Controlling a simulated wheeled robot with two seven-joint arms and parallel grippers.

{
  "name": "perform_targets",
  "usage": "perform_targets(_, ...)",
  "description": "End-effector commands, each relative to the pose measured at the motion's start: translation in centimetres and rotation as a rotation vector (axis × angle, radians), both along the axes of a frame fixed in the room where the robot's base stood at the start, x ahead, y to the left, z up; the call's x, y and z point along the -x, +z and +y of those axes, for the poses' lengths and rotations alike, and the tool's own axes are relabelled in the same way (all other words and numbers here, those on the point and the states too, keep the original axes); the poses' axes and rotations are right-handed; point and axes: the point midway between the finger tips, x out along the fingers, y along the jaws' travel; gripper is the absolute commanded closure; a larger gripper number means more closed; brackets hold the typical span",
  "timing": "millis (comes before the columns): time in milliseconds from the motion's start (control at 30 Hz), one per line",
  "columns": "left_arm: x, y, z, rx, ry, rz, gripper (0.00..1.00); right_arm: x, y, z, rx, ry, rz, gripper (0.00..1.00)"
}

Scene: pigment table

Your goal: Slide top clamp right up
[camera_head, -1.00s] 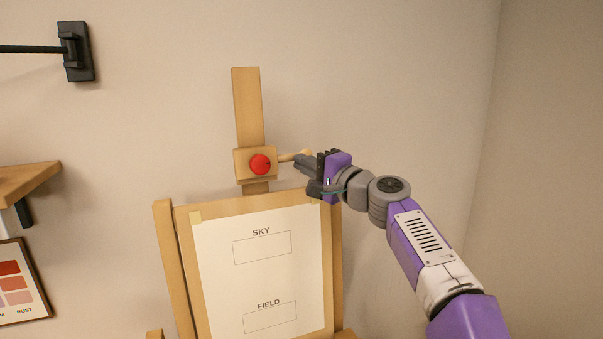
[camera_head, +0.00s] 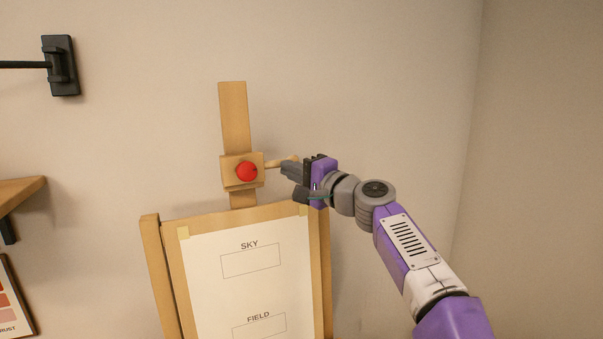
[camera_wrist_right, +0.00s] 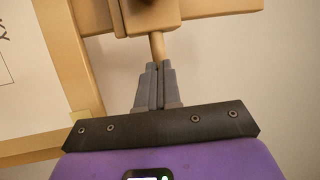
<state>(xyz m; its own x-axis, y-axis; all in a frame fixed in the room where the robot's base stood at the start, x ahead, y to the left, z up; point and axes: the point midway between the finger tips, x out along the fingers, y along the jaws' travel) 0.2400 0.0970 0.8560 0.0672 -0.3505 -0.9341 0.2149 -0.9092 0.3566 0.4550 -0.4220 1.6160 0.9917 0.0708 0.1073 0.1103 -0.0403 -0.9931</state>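The top clamp (camera_head: 230,173) is a wooden block with a red knob (camera_head: 247,171), set around the upright post (camera_head: 235,115) of the easel. A gap shows between the clamp and the board frame (camera_head: 215,217) below it. A pale wooden handle (camera_head: 273,163) sticks out from the clamp's right side. My right gripper (camera_head: 288,168) is at this handle. In the right wrist view its fingers (camera_wrist_right: 157,72) are closed together at the handle (camera_wrist_right: 157,45), which runs from between the tips to the clamp (camera_wrist_right: 140,12). My left gripper is not in view.
The sheet (camera_head: 250,290) on the easel reads SKY and FIELD. A black wall bracket (camera_head: 60,65) is at the upper left, above a wooden shelf (camera_head: 18,190) and a colour chart (camera_head: 12,305). The post above the clamp is bare, and the wall at right is clear.

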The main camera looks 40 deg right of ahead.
Motion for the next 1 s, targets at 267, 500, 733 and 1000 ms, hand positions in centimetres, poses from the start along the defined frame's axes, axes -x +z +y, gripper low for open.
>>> perform_targets(267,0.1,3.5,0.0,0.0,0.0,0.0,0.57,-2.2,2.1,0.6,-0.024,0.031,0.03,1.0)
perform_targets(500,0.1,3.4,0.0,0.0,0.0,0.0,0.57,-2.2,2.3,0.6,-0.023,0.031,0.024,0.86)
perform_targets(733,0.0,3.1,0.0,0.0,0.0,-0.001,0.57,-1.6,0.3,0.8,-0.007,0.066,0.081,0.7)
perform_targets(1000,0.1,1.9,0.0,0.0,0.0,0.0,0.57,0.3,-0.5,0.6,-0.007,0.067,0.091,0.7)
